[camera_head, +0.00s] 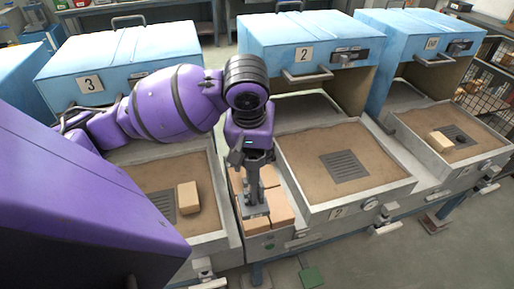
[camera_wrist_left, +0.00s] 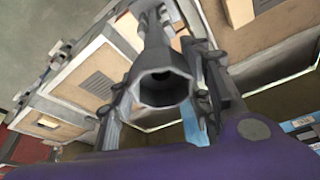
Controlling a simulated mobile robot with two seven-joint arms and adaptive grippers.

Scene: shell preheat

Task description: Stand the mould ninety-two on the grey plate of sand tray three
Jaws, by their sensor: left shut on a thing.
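My left gripper (camera_head: 257,153) points down over the gap between sand tray three (camera_head: 222,215) and sand tray two. It is shut on a grey metal mould (camera_head: 256,185), which hangs upright above tan blocks. In the left wrist view the gripper (camera_wrist_left: 160,100) has its fingers on both sides of the mould (camera_wrist_left: 165,88), with its hollow end facing the camera. No number on the mould is readable. The grey plate (camera_head: 162,207) of tray three lies in the sand, partly hidden by my arm. My right gripper is not in view.
A tan block (camera_head: 188,197) sits at the right edge of tray three's plate. Tan blocks (camera_head: 281,208) fill the gap below my gripper. Tray two's grey plate (camera_head: 344,167) is bare. The right tray holds another tan block (camera_head: 441,141). Blue hoods (camera_head: 124,68) stand behind the trays.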

